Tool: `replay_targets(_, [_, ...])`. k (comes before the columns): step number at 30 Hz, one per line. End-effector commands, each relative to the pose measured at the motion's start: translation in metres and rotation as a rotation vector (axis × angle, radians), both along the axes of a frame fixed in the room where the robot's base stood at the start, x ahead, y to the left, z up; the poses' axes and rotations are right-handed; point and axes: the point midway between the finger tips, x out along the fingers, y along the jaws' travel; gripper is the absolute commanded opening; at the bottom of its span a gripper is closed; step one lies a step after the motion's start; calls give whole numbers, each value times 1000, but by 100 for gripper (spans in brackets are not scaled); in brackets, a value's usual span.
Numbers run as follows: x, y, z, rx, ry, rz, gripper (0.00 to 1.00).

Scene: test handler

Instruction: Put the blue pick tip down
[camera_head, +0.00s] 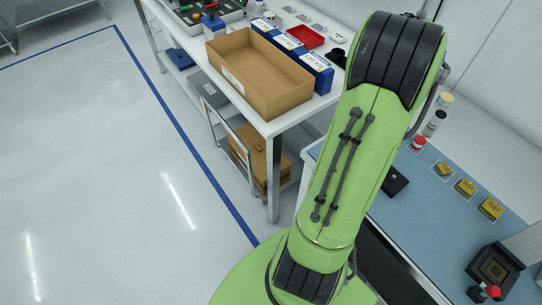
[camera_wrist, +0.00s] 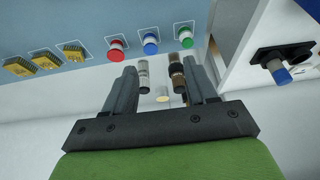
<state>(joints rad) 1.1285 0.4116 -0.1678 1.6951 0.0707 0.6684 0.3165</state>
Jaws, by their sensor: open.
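In the wrist view the blue pick tip (camera_wrist: 151,43) stands in a white-outlined square on the blue mat (camera_wrist: 60,22), between a red tip (camera_wrist: 117,50) and a green tip (camera_wrist: 187,41). My gripper (camera_wrist: 160,70) is open, with nothing held between its fingers. The blue tip shows beyond the fingertips, apart from them. The red tip (camera_head: 418,143) also shows in the head view. My arm hides part of the bench there, and neither my gripper nor the blue tip is visible in that view.
Several gold-topped blocks (camera_wrist: 45,59) sit on the mat. Dark and ribbed cylinders (camera_wrist: 177,69) stand behind the tips. A black holder with a blue-grey cylinder (camera_wrist: 279,71) is at the right. In the head view a brown box (camera_head: 240,78) stands on the side table, with open floor at left.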

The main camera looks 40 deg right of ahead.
Motion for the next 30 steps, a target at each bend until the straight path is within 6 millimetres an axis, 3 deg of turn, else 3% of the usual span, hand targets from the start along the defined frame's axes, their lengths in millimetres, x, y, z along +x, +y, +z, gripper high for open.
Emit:
replay_targets(2, [49, 43, 27, -9, -24, 157, 56])
replay_targets(3, [75, 76, 43, -12, -36, 263, 56])
replay_targets(5, [107, 137, 63, -14, -51, 445, 56])
replay_targets(7, [128, 214, 82, -19, -64, 673, 56])
replay_targets(9, [130, 292, 94, -29, -73, 916, 56])
replay_targets(12, [103, 381, 95, -52, -76, 1237, 56])
replay_targets(15, [70, 432, 86, -77, -74, 1477, 56])
replay_targets(18, [48, 453, 78, -93, -70, 1606, 56])
replay_targets(20, [43, 457, 75, -97, -68, 1636, 56])
replay_targets(27, [43, 458, 76, -97, -67, 1639, 56])
replay_targets(30, [43, 457, 90, -97, -68, 1637, 56])
